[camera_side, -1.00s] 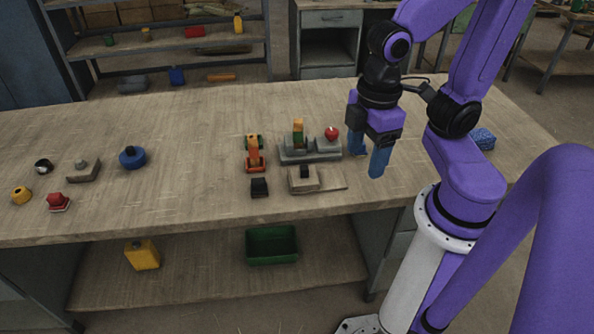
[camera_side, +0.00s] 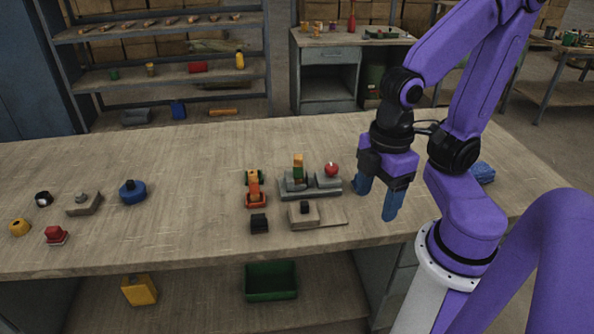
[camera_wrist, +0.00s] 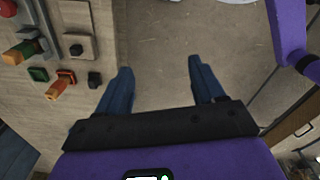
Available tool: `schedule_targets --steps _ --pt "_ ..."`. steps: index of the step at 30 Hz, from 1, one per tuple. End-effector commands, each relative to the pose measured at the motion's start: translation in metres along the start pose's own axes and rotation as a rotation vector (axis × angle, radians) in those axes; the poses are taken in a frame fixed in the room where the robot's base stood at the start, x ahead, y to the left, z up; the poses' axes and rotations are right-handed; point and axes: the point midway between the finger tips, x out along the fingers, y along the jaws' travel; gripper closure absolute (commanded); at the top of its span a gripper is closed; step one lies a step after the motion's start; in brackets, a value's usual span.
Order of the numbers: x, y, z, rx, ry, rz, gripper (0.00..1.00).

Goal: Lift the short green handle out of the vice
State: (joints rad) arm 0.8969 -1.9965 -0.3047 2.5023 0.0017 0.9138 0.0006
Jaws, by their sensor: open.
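The grey vice (camera_side: 293,190) stands on the bench right of the middle. An upright short handle (camera_side: 298,172), green low down and orange-tan at its top, stands in it. In the wrist view the vice (camera_wrist: 30,36) is at the upper left, with the green part of the handle (camera_wrist: 25,48) and its orange top (camera_wrist: 12,57) leaning toward the left edge. My gripper (camera_side: 377,202) is open and empty, with blue fingers pointing down, to the right of the vice and apart from it. In the wrist view my gripper (camera_wrist: 162,84) has bare floor between its fingers.
A red ball (camera_side: 331,170) sits at the vice's right end. A red clamp-like piece with an orange post (camera_side: 254,185) stands left of it.

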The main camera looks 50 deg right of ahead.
Motion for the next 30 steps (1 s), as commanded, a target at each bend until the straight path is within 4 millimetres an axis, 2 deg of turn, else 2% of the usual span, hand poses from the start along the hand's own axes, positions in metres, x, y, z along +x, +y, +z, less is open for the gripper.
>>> schedule_targets --steps 2,3,11,16,23,30 --pt "0.000 0.000 0.000 0.000 0.000 0.000 0.32" --pt "0.000 0.000 0.000 0.000 0.000 0.000 0.37" --pt "0.000 0.001 -0.001 0.004 0.000 0.000 0.37" --pt "-0.003 0.015 -0.013 0.127 -0.003 0.002 0.37" --pt "-0.012 0.071 -0.046 0.549 -0.008 0.009 0.37" --pt "-0.018 0.148 -0.063 1.021 -0.012 0.017 0.37"
